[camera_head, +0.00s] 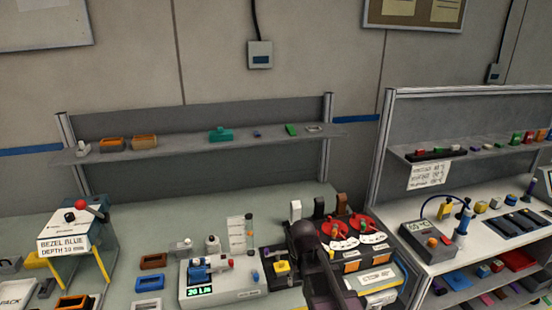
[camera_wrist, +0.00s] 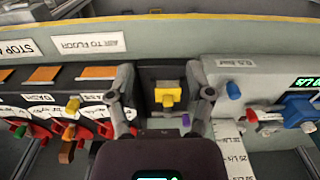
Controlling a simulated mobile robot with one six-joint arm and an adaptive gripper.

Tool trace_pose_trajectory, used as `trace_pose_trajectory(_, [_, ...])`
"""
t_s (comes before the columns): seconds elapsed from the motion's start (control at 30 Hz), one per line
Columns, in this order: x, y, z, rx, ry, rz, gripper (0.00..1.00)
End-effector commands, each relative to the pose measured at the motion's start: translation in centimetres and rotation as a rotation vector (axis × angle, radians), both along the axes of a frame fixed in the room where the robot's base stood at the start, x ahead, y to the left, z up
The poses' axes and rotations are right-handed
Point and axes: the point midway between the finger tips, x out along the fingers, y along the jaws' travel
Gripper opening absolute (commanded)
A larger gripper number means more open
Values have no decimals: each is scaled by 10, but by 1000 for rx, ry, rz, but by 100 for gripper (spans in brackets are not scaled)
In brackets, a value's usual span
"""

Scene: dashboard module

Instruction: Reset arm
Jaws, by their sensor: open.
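My gripper (camera_wrist: 163,102) is open, its two dark fingers apart in the wrist view. A yellow block (camera_wrist: 167,97) on a dark holder shows between the fingers, beyond them; I see no contact. The same yellow block (camera_head: 282,267) is left of my dark arm (camera_head: 312,250) in the head view. The arm hangs in front of the module with red dials (camera_head: 345,232) and hides part of it. The fingertips cannot be made out in the head view.
A white device with a green display (camera_head: 222,284) stands left of the yellow block. A labelled bezel press (camera_head: 78,235) stands at the far left, with orange and blue frames on the bench near it. A shelf (camera_head: 190,145) runs behind. A second bench (camera_head: 480,225) is at right.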

Motion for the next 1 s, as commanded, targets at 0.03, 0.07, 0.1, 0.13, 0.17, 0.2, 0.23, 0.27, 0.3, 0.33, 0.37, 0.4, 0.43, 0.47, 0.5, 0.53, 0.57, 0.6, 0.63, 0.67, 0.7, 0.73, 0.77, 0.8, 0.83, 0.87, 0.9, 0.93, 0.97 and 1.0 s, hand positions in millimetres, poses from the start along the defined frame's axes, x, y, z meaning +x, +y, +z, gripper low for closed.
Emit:
trace_pose_trajectory(0.03, [-13,-14,-4,0,0,-32,67])
trace_pose_trajectory(0.07, [-19,-21,-6,0,0,-52,67])
trace_pose_trajectory(0.1, [-26,-31,-8,0,0,-79,67])
trace_pose_trajectory(0.13, [-31,-37,-9,0,0,-98,67])
trace_pose_trajectory(0.17, [-37,-44,-10,0,0,-118,67])
trace_pose_trajectory(0.2, [-44,-53,-12,0,0,-144,67])
trace_pose_trajectory(0.23, [-49,-58,-13,0,0,-162,67])
trace_pose_trajectory(0.27, [-54,-64,-14,0,0,-179,67])
trace_pose_trajectory(0.3, [-59,-70,-15,0,0,-200,67])
trace_pose_trajectory(0.33, [-63,-74,-16,0,0,-215,67])
trace_pose_trajectory(0.37, [-66,-78,-16,0,0,-227,67])
trace_pose_trajectory(0.4, [-70,-82,-17,0,0,-240,67])
trace_pose_trajectory(0.43, [-71,-84,-17,0,0,-247,67])
trace_pose_trajectory(0.47, [-73,-86,-17,0,0,-254,67])
trace_pose_trajectory(0.5, [-74,-88,-18,0,0,-261,67])
trace_pose_trajectory(0.53, [-75,-88,-18,0,0,-264,67])
trace_pose_trajectory(0.57, [-75,-89,-18,0,0,-266,67])
trace_pose_trajectory(0.6, [-75,-89,-17,0,0,-267,67])
trace_pose_trajectory(0.63, [-74,-89,-17,0,0,-267,67])
trace_pose_trajectory(0.67, [-74,-89,-17,0,0,-267,67])
trace_pose_trajectory(0.7, [-74,-89,-17,0,0,-266,67])
trace_pose_trajectory(0.73, [-74,-89,-17,0,0,-266,67])
trace_pose_trajectory(0.77, [-74,-89,-17,0,0,-266,67])
trace_pose_trajectory(0.8, [-74,-89,-17,0,0,-265,67])
trace_pose_trajectory(0.83, [-74,-89,-17,0,0,-265,67])
trace_pose_trajectory(0.87, [-74,-89,-17,0,0,-265,67])
trace_pose_trajectory(0.9, [-74,-89,-17,0,0,-265,67])
trace_pose_trajectory(0.93, [-74,-89,-17,0,0,-265,67])
trace_pose_trajectory(0.97, [-74,-89,-17,0,0,-265,67])
trace_pose_trajectory(1.0, [-74,-88,-17,0,0,-265,67])
